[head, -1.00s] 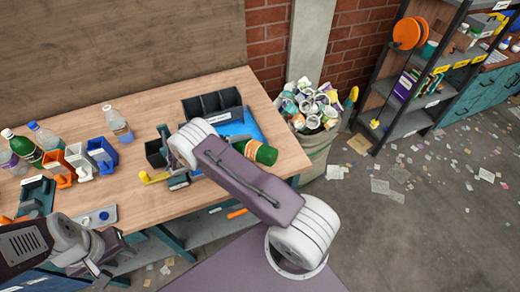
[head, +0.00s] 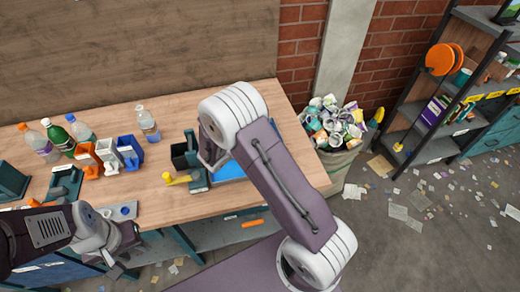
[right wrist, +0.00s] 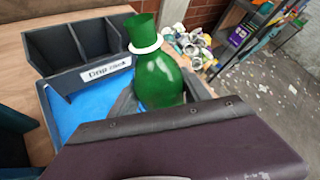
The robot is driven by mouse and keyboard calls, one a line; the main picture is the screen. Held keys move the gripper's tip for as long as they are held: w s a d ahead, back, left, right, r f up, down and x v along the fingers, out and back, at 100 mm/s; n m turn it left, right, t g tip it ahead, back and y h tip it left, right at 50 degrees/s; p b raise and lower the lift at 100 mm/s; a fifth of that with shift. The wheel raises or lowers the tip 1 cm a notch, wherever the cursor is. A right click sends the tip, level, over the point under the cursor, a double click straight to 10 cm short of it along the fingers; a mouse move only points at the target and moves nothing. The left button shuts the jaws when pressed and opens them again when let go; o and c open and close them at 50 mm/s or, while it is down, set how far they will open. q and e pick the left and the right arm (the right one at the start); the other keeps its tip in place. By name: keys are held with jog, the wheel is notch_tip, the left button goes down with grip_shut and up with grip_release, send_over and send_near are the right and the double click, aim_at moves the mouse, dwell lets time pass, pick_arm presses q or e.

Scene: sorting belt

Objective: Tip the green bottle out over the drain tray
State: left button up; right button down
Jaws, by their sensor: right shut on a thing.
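The green bottle (right wrist: 158,80) shows in the right wrist view, its neck with a white ring pointing to the top of the picture. My right gripper (right wrist: 165,100) is shut around its body; my own arm hides the bottle's lower part. In the head view my right arm covers this bottle and the gripper. A blue tray surface (right wrist: 78,112), probably the drain tray, lies left of the bottle; a strip of it also shows in the head view (head: 230,168). My left gripper (head: 122,252) is low at the table's front edge, and its jaw opening is unclear.
A dark divided bin labelled "Drip check" (right wrist: 80,50) stands behind the blue surface. Several bottles, one of them green (head: 82,132), stand at the table's left, with orange, white and blue holders (head: 128,152). A full waste sack (head: 340,165) stands off the table's right end.

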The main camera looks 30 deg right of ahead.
jog(key=w+m+b, duration=0.1)
jog(key=b, duration=0.1)
jog(key=w+t+b, duration=0.1)
jog(key=b, duration=0.2)
jog(key=w+a+m+t+b, duration=0.1)
jog(key=b, duration=0.2)
jog(key=shift+a+f+m, duration=0.1)
jog(key=shift+f+m, duration=0.2)
jog(key=shift+f, duration=0.05)
jog(key=shift+w+a+r+t+b, duration=0.15)
jog(key=shift+w+r+t+b, duration=0.25)
jog(key=shift+b, duration=0.45)
jog(key=shift+s, duration=0.15)
jog(key=shift+y, duration=0.3)
